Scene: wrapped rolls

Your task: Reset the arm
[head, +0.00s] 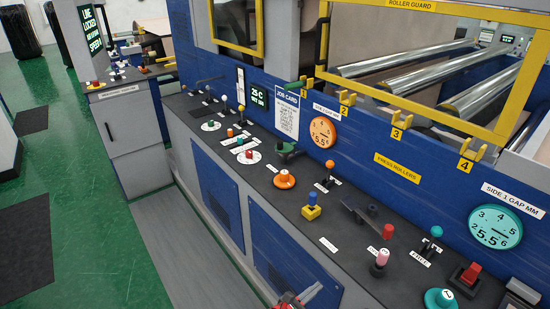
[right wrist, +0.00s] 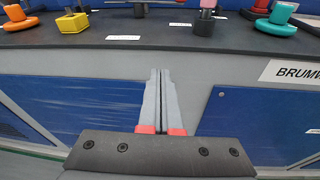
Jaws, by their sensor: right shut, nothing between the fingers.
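My right gripper (head: 300,299) shows at the bottom edge of the head view, low in front of the machine's control ledge. In the right wrist view my right gripper (right wrist: 160,72) has its two grey fingers together, with nothing between them. Its fingers point toward the ledge's front edge, over the blue and grey front panels. My left gripper is in neither view.
The dark control ledge (head: 330,238) carries a yellow base with a blue knob (head: 311,207), an orange knob (head: 284,179), a red-topped lever (head: 387,232) and a teal knob (head: 440,299). Yellow guard frames and metal rollers (head: 405,62) stand behind. Green floor (head: 95,180) is open at left.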

